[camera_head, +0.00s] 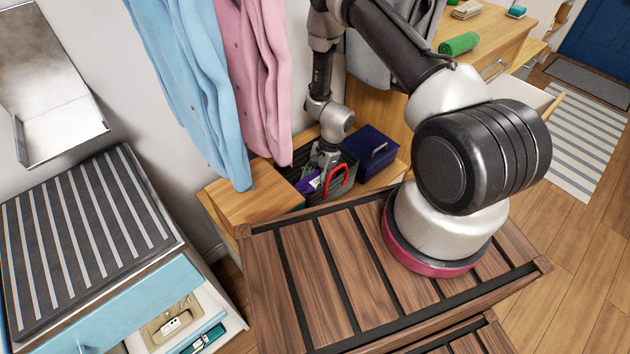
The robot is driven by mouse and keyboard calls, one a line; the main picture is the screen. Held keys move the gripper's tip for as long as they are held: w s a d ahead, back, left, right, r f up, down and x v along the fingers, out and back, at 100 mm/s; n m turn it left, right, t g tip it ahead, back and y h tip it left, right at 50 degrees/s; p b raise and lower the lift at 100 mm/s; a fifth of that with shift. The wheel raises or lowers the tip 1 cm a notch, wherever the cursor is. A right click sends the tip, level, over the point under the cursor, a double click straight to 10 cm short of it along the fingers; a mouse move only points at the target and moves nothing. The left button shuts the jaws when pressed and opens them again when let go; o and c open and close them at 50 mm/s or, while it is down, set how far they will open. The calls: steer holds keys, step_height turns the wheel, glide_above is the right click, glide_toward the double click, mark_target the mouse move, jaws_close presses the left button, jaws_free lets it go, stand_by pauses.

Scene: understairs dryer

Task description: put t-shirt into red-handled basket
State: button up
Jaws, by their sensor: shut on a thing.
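The basket (348,164) is dark with a red handle (338,181) on its near side. It stands on a wooden surface behind the slatted top. My gripper (325,169) reaches down at the basket's opening, and its fingertips are small and partly hidden. A purple folded cloth (308,184) with a pale patch, seemingly the t-shirt, shows just under and left of the fingers, at the basket. My gripper is shut on it. I cannot tell whether the cloth rests on the basket's floor.
A dark blue box (374,153) stands right beside the basket. Blue (185,75) and pink (253,70) garments hang close on the left. The slatted wooden top (320,275) is in front. A green roll (459,44) lies on the desk at the back. A light-blue drawer (130,305) is open at lower left.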

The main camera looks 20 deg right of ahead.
steer(key=o, duration=1.1)
steer(key=w+d+r+n+t, duration=0.1)
steer(key=w+d+r+n, duration=0.15)
steer(key=r, duration=1.15)
steer(key=w+d+r+n, duration=0.1)
steer(key=d+r, duration=0.2)
steer(key=r, duration=1.2)
steer(key=s+d+r+n+t+h, duration=0.15)
steer(key=s+r+n, duration=0.3)
steer(key=r, duration=0.95)
steer(key=s+d+r+n+t+h, duration=0.1)
steer(key=s+d+r+n, duration=0.1)
steer(key=s+d+r, duration=0.2)
steer(key=s+d+r+n+t+h, duration=0.1)
steer(key=s+d+r+n+t, duration=0.1)
steer(key=s+r, duration=0.8)
steer(key=s+d+n, duration=0.1)
steer(key=s+d, duration=0.1)
steer(key=s, duration=0.4)
steer(key=shift+r+h, duration=0.35)
steer(key=shift+r, duration=0.05)
